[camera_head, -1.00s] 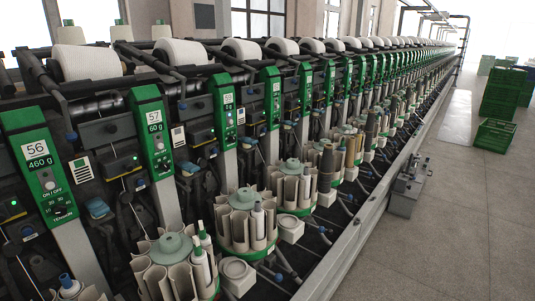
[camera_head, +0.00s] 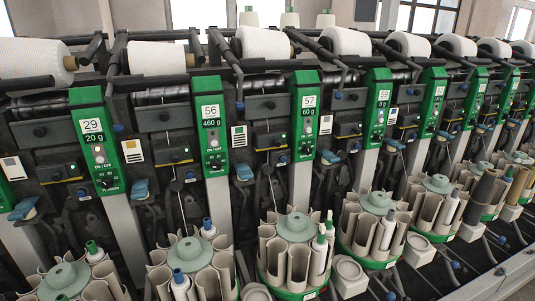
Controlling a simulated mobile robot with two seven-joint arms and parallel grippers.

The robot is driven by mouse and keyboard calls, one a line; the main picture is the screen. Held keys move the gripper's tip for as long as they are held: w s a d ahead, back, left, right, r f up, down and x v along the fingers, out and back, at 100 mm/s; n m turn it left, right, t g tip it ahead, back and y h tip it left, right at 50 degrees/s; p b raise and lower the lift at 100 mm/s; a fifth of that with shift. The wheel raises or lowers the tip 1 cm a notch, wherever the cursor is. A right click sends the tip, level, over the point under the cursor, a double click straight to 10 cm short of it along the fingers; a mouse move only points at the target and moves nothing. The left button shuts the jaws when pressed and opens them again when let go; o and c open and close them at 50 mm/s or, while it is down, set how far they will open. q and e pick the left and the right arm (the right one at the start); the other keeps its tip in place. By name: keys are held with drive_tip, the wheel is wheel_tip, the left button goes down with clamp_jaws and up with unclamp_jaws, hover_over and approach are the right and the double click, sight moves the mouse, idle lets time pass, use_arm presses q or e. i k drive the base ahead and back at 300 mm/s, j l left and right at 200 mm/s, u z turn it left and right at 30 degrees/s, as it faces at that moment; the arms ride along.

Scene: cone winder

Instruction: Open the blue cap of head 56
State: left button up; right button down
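The panel of head 56 (camera_head: 210,125) is green with a white label reading 56 and 460 g, left of centre in the head view. A blue cap (camera_head: 140,188) sits low on its left, between the panels marked 29 and 56. Another blue cap (camera_head: 243,171) sits on its right, between 56 and 57. I cannot tell from the picture which of these belongs to head 56, or whether either is open or closed. Neither of my grippers is in view.
Round tube magazines, one with a green base (camera_head: 297,292), line the front below the heads. White yarn cones (camera_head: 154,57) lie along the top. Neighbouring panels 29 (camera_head: 98,145) and 57 (camera_head: 305,110) flank head 56. A little floor shows at bottom right.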

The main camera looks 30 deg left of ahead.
sight(139, 187)
drive_tip(key=u, duration=2)
drive_tip(key=i+j, duration=0.15)
drive_tip(key=j, duration=0.2)
drive_tip(key=i+j+z, duration=0.15)
drive_tip(key=j, duration=0.2)
drive_tip(key=i+j, duration=0.1)
drive_tip(key=j, duration=0.25)
drive_tip(key=i+j+z, duration=0.15)
drive_tip(key=j, duration=0.25)
